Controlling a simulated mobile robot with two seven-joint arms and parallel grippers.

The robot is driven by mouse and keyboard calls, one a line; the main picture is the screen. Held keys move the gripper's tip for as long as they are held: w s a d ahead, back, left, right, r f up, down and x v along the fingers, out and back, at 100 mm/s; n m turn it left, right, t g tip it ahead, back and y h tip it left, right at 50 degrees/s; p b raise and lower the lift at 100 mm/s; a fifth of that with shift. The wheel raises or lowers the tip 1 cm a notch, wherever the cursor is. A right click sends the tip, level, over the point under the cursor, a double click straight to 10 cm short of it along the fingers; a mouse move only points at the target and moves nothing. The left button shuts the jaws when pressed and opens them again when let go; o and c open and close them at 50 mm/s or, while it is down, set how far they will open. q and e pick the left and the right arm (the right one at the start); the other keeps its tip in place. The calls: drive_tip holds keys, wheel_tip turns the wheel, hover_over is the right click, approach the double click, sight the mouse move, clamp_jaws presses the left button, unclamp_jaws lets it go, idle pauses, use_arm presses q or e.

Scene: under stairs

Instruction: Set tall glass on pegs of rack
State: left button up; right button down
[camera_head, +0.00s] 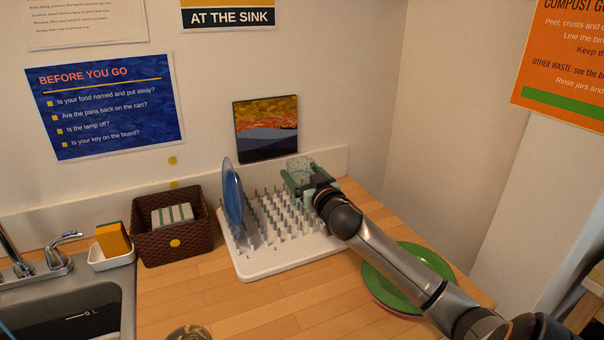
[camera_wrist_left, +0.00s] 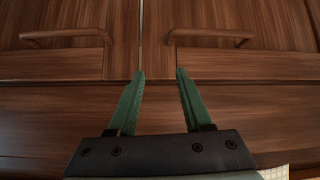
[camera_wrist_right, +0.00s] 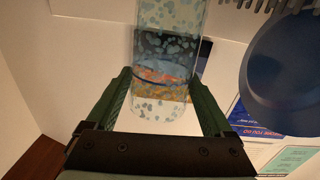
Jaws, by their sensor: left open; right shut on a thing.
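In the head view the glass (camera_head: 300,164) shows at the back right end of the white peg rack (camera_head: 272,264), partly hidden by my right gripper (camera_head: 300,182). I cannot tell whether its rim touches the pegs. A blue plate (camera_head: 233,196) stands upright at the rack's left side. My left gripper (camera_wrist_left: 160,75) is open and empty in front of wooden cabinet doors.
A green plate (camera_head: 408,262) lies on the counter under my right arm. A brown basket (camera_head: 172,252) with a striped cloth, a sponge in a white dish (camera_head: 110,256) and the sink (camera_head: 80,310) are at left.

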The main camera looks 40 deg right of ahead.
unclamp_jaws()
drive_tip(key=v, duration=1.2)
drive_tip(key=shift+b, duration=0.4)
